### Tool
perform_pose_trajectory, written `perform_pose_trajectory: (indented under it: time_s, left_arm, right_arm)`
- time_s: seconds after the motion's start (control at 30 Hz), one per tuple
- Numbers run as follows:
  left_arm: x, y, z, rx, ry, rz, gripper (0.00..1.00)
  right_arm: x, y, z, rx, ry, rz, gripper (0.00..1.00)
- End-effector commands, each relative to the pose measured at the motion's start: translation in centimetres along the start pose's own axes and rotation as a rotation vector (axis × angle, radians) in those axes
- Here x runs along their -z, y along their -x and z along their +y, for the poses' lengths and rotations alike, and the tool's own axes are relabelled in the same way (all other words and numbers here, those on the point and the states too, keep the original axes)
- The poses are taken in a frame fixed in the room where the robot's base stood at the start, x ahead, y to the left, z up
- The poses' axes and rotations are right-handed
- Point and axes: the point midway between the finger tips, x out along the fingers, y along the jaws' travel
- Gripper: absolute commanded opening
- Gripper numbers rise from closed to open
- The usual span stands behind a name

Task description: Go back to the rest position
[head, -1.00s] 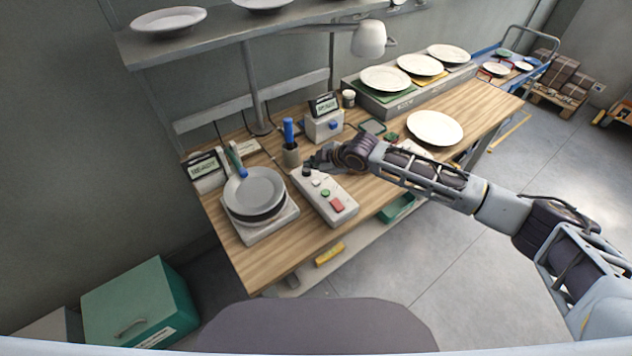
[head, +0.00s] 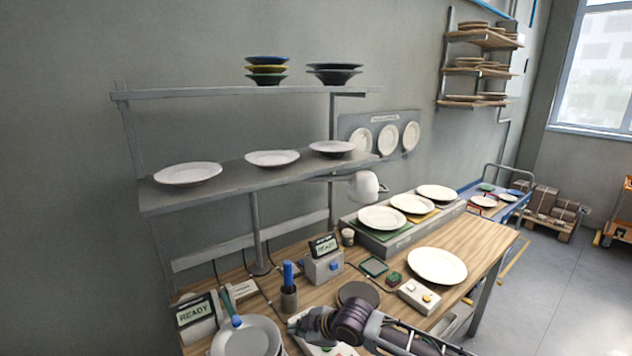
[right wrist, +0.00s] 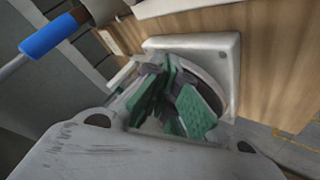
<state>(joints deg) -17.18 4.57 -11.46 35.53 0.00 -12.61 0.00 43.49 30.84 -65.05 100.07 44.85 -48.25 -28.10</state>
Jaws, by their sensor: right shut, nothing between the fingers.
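My right gripper (head: 298,325) is in the lower middle of the head view, over the white control box (head: 338,350) on the wooden bench. In the right wrist view its green-padded fingers (right wrist: 172,100) are together with nothing between them. Past the fingers, a white square base (right wrist: 236,60) with a grey disc-like top shows. It looks apart from the fingers, but I cannot tell the distance. My right arm comes in from the bottom of the head view and hides part of the control box. My left gripper is not in view.
A cup with a blue-handled tool (head: 289,298) stands just behind my right gripper. A white plate (head: 437,265) lies on the bench's right part.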

Motion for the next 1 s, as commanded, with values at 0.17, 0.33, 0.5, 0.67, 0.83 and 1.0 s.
perform_pose_trajectory:
  time_s: [0.17, 0.33, 0.5, 0.67, 0.83, 1.0]
  left_arm:
    - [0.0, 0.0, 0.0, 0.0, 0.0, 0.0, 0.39]
    - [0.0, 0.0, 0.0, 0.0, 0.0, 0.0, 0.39]
    - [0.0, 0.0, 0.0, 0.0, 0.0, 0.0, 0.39]
    - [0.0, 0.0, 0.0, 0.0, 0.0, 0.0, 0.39]
    - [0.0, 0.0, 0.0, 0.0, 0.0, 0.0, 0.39]
    - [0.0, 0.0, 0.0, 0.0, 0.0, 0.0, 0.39]
  right_arm:
    - [1.4, 0.2, -2.5, 0.016, -0.054, 0.015, 0.0]
    - [2.2, 0.8, -4.3, 0.021, -0.107, 0.023, 0.0]
    - [2.7, 1.5, -5.7, 0.021, -0.168, 0.024, 0.0]
    - [2.8, 2.3, -6.8, 0.018, -0.232, 0.021, 0.0]
    - [2.5, 3.3, -7.8, 0.009, -0.306, 0.008, 0.0]
    - [1.7, 4.5, -8.6, -0.004, -0.387, -0.011, 0.0]
